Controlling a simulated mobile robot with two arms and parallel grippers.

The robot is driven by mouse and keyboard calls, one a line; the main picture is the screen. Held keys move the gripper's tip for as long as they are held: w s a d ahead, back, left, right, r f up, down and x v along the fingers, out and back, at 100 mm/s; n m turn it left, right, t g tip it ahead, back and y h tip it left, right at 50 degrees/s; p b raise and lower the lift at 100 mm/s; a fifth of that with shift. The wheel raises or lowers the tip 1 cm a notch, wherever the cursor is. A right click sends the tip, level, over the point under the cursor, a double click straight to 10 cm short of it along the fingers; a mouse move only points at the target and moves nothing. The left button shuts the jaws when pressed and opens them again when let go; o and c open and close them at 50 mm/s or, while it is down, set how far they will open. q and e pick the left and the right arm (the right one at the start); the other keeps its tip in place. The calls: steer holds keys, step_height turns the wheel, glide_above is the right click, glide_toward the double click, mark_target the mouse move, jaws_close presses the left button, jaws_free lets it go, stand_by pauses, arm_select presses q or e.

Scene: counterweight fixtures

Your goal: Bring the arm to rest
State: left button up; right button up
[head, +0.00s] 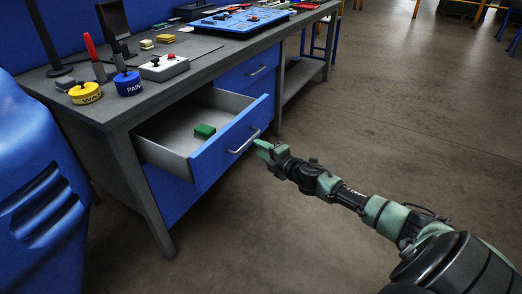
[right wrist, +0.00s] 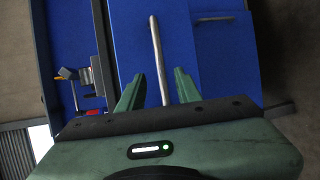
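My right arm reaches in from the lower right in the head view. My right gripper (head: 262,148) is at the front of a pulled-out blue drawer (head: 205,162), close to its metal handle (head: 244,141). In the right wrist view the gripper (right wrist: 158,92) has its two green fingers apart. The handle (right wrist: 156,55) runs lengthwise between and beyond them, with a gap on both sides. I cannot tell how deep it lies between the fingers. My left gripper is not in view.
The open drawer holds a green block (head: 205,130) and juts out from the grey workbench (head: 110,108). The floor (head: 390,110) to the right is clear.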

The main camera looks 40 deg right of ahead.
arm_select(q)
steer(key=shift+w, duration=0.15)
arm_select(e)
steer(key=shift+w+f, duration=0.1)
steer(key=shift+w, duration=0.1)
steer(key=shift+s, duration=0.1)
